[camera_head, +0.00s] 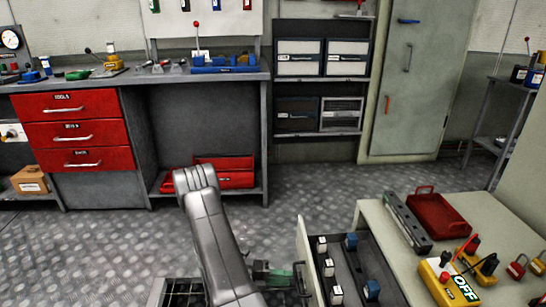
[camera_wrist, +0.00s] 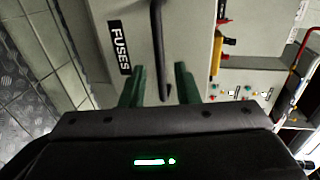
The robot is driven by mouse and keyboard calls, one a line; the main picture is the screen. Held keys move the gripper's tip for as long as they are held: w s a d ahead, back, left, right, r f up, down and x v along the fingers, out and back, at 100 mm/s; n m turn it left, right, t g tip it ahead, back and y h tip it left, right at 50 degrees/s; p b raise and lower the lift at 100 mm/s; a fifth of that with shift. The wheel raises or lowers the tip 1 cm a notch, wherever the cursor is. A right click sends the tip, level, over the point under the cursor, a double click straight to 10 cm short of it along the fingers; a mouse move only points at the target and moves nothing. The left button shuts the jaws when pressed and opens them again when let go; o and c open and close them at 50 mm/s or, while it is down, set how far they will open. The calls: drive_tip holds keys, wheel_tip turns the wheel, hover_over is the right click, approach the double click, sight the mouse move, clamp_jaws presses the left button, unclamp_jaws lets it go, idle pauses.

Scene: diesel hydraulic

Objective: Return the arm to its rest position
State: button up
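My arm (camera_head: 215,235) reaches forward and down at the lower middle of the head view. My gripper (camera_wrist: 158,80) has its two green fingers spread apart in the wrist view, with gaps on both sides of a dark bar handle (camera_wrist: 156,35). The handle is on a pale drawer front labelled FUSES (camera_wrist: 122,48). The handle's near end lies between the fingers, and I see no grip on it. In the head view my gripper (camera_head: 280,276) is beside the front of the pulled-out drawer (camera_head: 304,262), partly hidden by my arm.
The open drawer holds several white and blue blocks. The pale bench top (camera_head: 470,215) above carries a red tray (camera_head: 438,214), a grey long tool (camera_head: 408,222) and a yellow OFF device (camera_head: 450,285). Red toolboxes (camera_head: 225,172) sit under the back workbench.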

sight(297, 278)
drive_tip(key=shift+b+x, duration=0.4)
drive_tip(key=shift+x, duration=2.15)
drive_tip(key=shift+r, duration=0.1)
